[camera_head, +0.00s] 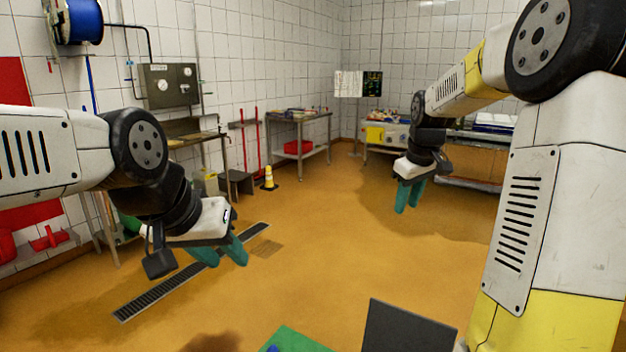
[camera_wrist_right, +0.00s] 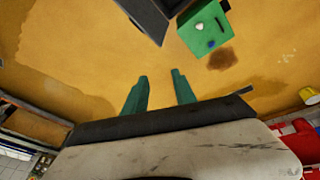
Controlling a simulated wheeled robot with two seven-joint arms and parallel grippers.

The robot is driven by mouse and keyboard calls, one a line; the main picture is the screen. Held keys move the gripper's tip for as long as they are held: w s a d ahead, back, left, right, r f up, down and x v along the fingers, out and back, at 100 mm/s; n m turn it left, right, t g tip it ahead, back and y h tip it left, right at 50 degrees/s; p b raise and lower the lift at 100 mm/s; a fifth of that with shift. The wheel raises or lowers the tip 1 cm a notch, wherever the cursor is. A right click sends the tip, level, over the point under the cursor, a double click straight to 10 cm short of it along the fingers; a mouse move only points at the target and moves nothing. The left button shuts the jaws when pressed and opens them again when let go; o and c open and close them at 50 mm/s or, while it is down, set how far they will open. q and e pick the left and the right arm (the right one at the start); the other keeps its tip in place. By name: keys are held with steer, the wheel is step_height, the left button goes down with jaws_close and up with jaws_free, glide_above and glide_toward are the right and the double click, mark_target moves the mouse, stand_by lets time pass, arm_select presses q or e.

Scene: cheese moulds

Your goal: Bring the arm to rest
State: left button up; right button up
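My left gripper (camera_head: 222,262) hangs over the floor at the left of the head view. Its two green fingers are apart and nothing shows between them. My right gripper (camera_head: 407,207) hangs further to the right, also over open floor, with its green fingers pointing down. In the right wrist view the right gripper's fingers (camera_wrist_right: 159,82) stand apart, with only bare floor between them. Neither gripper touches anything that I can see.
The orange floor (camera_head: 320,250) is mostly clear, with a long drain grate (camera_head: 165,290) at left. A steel table (camera_head: 300,118) with a red bin (camera_head: 298,147) stands at the back. A yellow-white cone (camera_head: 269,177) stands near the left wall.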

steer(key=s+a+r+m+t+y, duration=0.1)
steer(key=s+a, duration=0.3)
steer(key=s, duration=0.9)
steer(key=s+a+r+m+t+y, duration=0.1)
steer(key=s+a+m, duration=0.3)
steer(key=s, duration=0.9)
steer(key=shift+s+a+r+t, duration=0.3)
steer(key=shift+a+r+t, duration=0.15)
steer(key=shift+a, duration=0.2)
